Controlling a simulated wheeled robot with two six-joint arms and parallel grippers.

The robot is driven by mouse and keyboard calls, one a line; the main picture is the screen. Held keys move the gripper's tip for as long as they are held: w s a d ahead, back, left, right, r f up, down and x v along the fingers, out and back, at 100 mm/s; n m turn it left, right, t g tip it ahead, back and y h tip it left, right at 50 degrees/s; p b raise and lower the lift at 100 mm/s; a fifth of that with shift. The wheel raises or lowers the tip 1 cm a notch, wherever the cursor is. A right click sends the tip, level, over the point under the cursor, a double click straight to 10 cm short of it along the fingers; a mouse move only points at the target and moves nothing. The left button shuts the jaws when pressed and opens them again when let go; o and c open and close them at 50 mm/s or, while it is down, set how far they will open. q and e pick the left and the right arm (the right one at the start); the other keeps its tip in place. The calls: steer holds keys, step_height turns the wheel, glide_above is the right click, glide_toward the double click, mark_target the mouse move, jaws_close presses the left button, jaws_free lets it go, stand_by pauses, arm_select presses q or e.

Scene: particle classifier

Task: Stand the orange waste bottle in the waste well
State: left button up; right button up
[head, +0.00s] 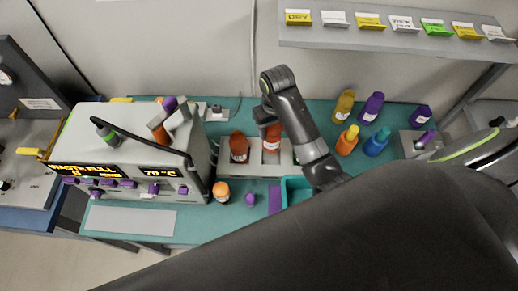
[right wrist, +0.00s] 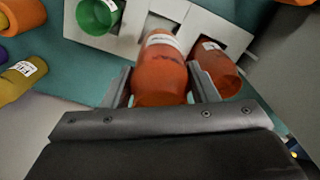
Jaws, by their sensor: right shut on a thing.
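The orange waste bottle (head: 272,138) is upright or nearly so at the middle well of the grey rack (head: 287,156). My right gripper (right wrist: 160,85) is shut around it, one finger on each side, in the right wrist view. The held bottle (right wrist: 160,72) has a white label band. Its lower end meets the pale well opening; I cannot tell how deep it sits. A darker orange-red bottle (head: 239,147) stands in the well left of it in the head view; it also shows in the right wrist view (right wrist: 214,68). My left gripper is out of view.
A green bottle (right wrist: 97,14) is beside the held one in the right wrist view. Yellow (head: 345,104), purple (head: 371,106), orange (head: 347,141) and blue (head: 377,142) bottles stand to the right. A teal bin (head: 291,190) is in front, and the grey machine (head: 140,150) stands left.

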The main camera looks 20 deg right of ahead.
mark_target(273, 144)
steer(key=f, duration=0.4)
steer(key=shift+s+d+p, duration=0.25)
steer(key=shift+d+p, duration=0.05)
steer(key=shift+p, duration=0.1)
steer(key=f, duration=0.3)
steer(key=shift+w+a+f+p, duration=0.1)
steer(key=shift+a+f+p, duration=0.1)
steer(key=shift+f+p, duration=0.2)
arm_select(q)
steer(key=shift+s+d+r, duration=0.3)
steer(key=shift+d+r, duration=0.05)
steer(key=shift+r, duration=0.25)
arm_select(e)
steer(key=shift+f, duration=0.45)
steer(key=shift+f, duration=0.15)
steer(key=o, duration=1)
